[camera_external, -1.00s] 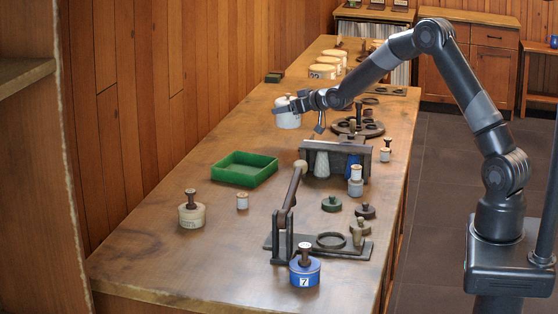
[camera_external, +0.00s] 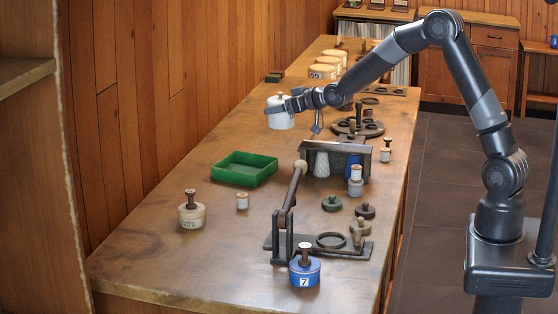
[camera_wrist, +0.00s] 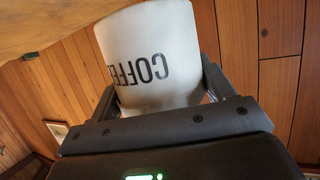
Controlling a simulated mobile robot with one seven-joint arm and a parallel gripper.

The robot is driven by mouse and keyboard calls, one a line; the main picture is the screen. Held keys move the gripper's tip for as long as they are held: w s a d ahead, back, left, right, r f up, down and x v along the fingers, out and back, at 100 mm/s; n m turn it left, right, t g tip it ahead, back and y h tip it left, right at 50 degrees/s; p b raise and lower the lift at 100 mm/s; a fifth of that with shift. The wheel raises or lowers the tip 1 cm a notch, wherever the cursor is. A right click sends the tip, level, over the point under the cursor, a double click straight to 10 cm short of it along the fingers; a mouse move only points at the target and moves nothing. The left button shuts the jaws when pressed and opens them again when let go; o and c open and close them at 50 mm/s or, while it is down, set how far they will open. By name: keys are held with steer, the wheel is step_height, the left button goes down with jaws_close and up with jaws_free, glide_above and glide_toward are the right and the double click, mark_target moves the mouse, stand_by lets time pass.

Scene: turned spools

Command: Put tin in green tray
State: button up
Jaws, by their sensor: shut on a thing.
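The tin is a white cylinder (camera_external: 281,120) with dark COFFEE lettering, which shows in the wrist view (camera_wrist: 150,55). A small knob stands on its top in the external view. My gripper (camera_external: 283,108) is shut on the tin, one finger on each side in the wrist view (camera_wrist: 158,85). The tin is held in the air above the table, behind and to the right of the green tray. The green tray (camera_external: 244,177) is a shallow open box on the table, and it looks empty.
A dark rack (camera_external: 338,148) with spools stands right of the tray. A cream knobbed tin (camera_external: 192,214) and a small white spool (camera_external: 242,201) stand in front of the tray. A blue tin (camera_external: 305,271) marked 7 is near the front edge. Cream tins (camera_external: 322,72) stand farther back.

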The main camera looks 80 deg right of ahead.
mark_target(276, 128)
steer(key=a, duration=0.4)
steer(key=shift+w, duration=0.3)
steer(key=shift+w+a+f, duration=1.2)
steer(key=shift+a+f, duration=0.25)
steer(key=shift+f, duration=0.35)
steer(key=shift+w+a+f, duration=1.2)
steer(key=shift+a+f, duration=0.3)
steer(key=shift+f, duration=0.3)
steer(key=shift+w+a+f, duration=1.2)
steer(key=shift+a+f, duration=0.25)
steer(key=shift+f, duration=0.35)
steer(key=shift+f, duration=0.2)
steer(key=o, duration=1.4)
